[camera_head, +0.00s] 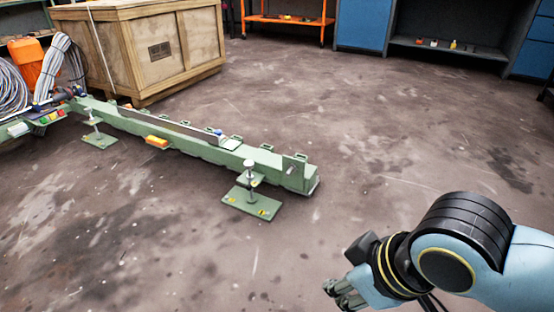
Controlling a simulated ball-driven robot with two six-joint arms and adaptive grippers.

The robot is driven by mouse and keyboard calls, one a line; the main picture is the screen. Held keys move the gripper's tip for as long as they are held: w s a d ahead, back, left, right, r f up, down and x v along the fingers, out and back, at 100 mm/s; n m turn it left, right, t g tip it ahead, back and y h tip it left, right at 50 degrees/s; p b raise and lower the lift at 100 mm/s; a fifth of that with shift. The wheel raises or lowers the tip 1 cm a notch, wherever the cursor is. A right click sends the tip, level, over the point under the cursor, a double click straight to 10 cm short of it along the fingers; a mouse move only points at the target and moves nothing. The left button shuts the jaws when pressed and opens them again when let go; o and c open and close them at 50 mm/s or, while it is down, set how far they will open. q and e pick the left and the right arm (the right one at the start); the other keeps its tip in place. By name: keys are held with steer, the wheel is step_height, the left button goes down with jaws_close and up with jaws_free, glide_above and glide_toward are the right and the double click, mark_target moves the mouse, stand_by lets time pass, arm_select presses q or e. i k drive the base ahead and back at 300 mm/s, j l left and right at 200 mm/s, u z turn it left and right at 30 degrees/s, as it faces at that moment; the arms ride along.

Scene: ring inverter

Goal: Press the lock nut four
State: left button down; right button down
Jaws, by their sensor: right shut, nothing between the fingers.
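A long green machine (190,141) lies low on the floor from the left edge to the middle. Near its right end a levelling foot with a pale upright screw and nut (249,166) stands on a green base plate (252,203). A second such foot (96,136) is farther left. I cannot tell which nut is number four. My right gripper (345,295) is at the bottom, right of centre, shut and empty, well apart from the machine and its feet. My left gripper is not in view.
A large wooden crate (175,52) stands behind the machine at the upper left. Cable coils (62,68) and a small panel with coloured buttons (47,118) are at the left. Blue cabinets (363,24) and an orange-framed bench (286,19) line the back. The floor right of the machine is clear.

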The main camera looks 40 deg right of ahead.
mark_target(248, 186)
steer(key=i+l+z, duration=0.15)
steer(key=i+l, duration=0.2)
steer(key=i+l+z, duration=0.2)
steer(key=i, duration=0.35)
steer(key=i+l+z, duration=0.15)
steer(key=i+l, duration=0.2)
steer(key=i, duration=0.15)
